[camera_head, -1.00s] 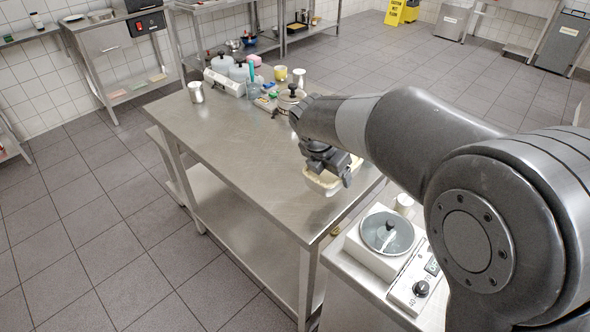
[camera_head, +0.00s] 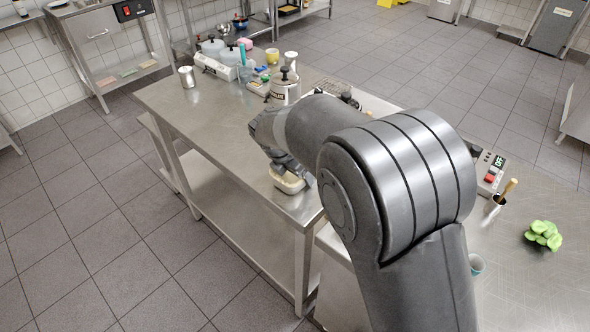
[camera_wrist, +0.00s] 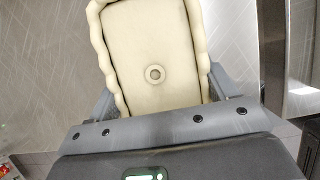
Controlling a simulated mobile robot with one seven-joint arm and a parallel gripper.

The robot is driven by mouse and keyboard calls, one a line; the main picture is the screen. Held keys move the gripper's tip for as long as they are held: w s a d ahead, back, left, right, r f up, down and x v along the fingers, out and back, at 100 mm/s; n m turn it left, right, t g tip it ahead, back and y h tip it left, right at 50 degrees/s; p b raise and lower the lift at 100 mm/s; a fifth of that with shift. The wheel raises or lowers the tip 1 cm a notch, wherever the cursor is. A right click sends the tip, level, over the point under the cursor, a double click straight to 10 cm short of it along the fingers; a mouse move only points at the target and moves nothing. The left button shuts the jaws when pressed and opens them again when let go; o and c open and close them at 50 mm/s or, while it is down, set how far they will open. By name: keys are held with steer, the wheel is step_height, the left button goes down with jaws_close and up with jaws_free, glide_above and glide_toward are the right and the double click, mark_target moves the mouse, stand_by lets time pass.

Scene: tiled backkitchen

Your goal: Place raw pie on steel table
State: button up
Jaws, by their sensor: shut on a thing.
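The raw pie (camera_wrist: 152,50) is a pale, oblong pie with a wavy rim and a small hole in the middle of its top. In the wrist view my gripper (camera_wrist: 160,100) has a finger at each side of the pie's near end. In the head view the pie (camera_head: 288,183) is under my gripper (camera_head: 290,172), low at the near right end of the steel table (camera_head: 215,120). I cannot tell whether its bottom touches the table top. My arm hides part of the pie and the table's right edge.
The table's middle is clear.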

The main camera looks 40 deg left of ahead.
steer(key=o, duration=1.4)
steer(key=shift+f, duration=0.1)
